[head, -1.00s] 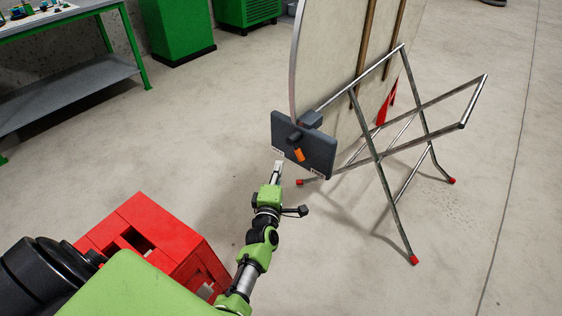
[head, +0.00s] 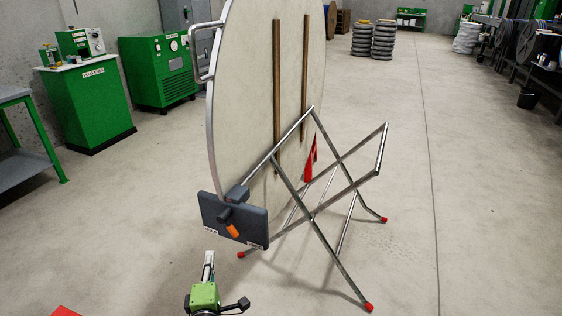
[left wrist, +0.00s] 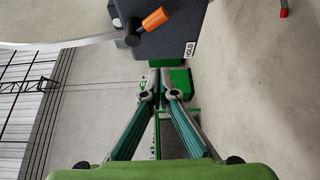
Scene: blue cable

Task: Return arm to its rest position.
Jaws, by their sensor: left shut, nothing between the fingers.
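My left gripper (head: 209,262) is at the bottom of the head view, just below and left of a dark grey box (head: 236,222) with an orange-tipped lever (head: 232,230). Its fingers are together with nothing between them. In the left wrist view the fingertips (left wrist: 161,90) meet in front of a green cabinet, and the grey box (left wrist: 172,42) with its orange handle (left wrist: 155,18) and a HOLD label shows above them. The gripper appears apart from the box. My right gripper is not in view.
The box is mounted by a large round pale panel (head: 255,100) on a metal folding stand (head: 312,215) with red feet. Green cabinets (head: 85,105) and a grey-shelved bench (head: 25,170) stand at left.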

